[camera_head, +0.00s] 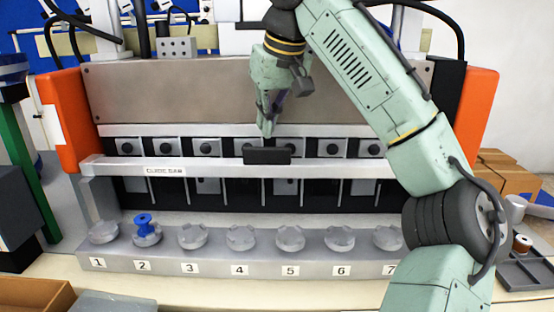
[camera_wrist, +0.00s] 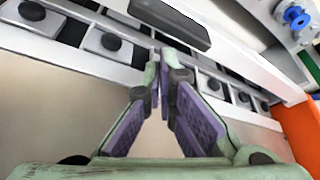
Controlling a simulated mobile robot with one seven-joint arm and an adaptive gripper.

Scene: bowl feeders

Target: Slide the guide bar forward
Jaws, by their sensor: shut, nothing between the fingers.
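The guide bar (camera_head: 215,168) is a long pale bar with a small label at its left. It runs across the front of the machine, above the row of numbered stations. A black block-like handle (camera_head: 267,155) sits at its middle. My gripper (camera_head: 268,132) is shut and empty, pointing down just behind the handle. In the wrist view the closed fingertips (camera_wrist: 163,58) are on the machine side of the handle (camera_wrist: 170,22), close to the bar's rear edge. I cannot tell whether they touch it.
Orange end panels (camera_head: 62,120) flank the machine. A row of black knobs (camera_head: 206,147) lies behind the bar. An open brown box (camera_head: 35,297) is at front left.

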